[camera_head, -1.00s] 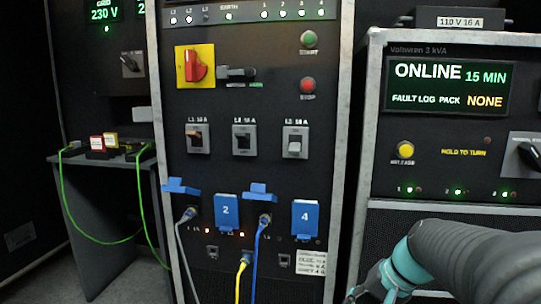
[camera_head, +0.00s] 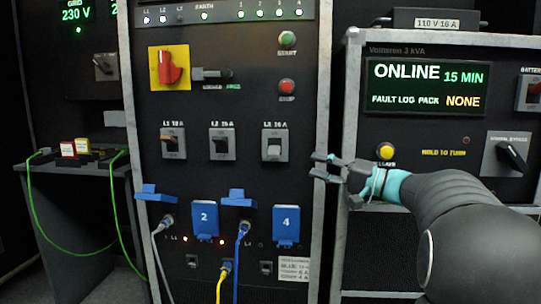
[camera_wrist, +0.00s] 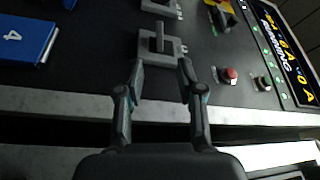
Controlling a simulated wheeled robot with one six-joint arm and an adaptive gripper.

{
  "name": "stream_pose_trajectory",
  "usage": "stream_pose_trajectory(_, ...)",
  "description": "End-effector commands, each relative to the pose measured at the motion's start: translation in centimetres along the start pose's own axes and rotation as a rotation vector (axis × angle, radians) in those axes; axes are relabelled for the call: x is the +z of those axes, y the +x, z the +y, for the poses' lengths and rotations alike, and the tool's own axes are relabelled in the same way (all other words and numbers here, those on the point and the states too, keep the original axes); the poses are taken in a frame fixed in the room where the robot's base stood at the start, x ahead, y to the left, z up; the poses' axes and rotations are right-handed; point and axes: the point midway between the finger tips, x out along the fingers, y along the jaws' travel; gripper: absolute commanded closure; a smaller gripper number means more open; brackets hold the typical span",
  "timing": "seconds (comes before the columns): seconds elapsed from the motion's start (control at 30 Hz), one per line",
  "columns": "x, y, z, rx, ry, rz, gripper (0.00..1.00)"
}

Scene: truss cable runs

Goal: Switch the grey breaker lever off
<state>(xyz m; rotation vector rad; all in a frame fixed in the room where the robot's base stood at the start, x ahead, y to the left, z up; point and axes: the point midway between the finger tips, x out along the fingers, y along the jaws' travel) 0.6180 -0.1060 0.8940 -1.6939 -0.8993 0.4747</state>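The grey breaker lever (camera_head: 274,152) sits in the L3 breaker plate (camera_head: 274,137), the rightmost of three breakers on the middle cabinet. I cannot tell its on or off position for sure. In the wrist view a breaker lever (camera_wrist: 160,38) stands out from its plate (camera_wrist: 147,58), just beyond my fingertips. My gripper (camera_head: 322,168) is in front of the cabinet's right frame post, to the right of and slightly below the L3 breaker. In the wrist view my gripper (camera_wrist: 162,78) is open and empty, with a wide gap between its fingers.
The L1 breaker (camera_head: 172,143) and L2 breaker (camera_head: 222,144) are further left. The red stop button (camera_head: 287,87) is above, and the blue socket cover 4 (camera_head: 286,224) below. Blue (camera_head: 239,260) and yellow (camera_head: 223,275) cables hang lower down. The UPS cabinet (camera_head: 350,110) stands to the right.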

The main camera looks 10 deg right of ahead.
Motion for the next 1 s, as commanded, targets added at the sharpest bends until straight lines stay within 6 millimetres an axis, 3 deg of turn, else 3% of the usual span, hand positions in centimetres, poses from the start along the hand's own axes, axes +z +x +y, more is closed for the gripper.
stream_pose_trajectory(0.6, 0.2, 10.8, 0.0, 0.001, 0.005, -0.006, 0.62)
stream_pose_trajectory(0.8, 0.2, 12.8, 0.0, 0.001, 0.004, -0.004, 0.62)
stream_pose_trajectory(1.0, 0.2, 13.3, 0.0, 0.001, 0.004, -0.004, 0.62)
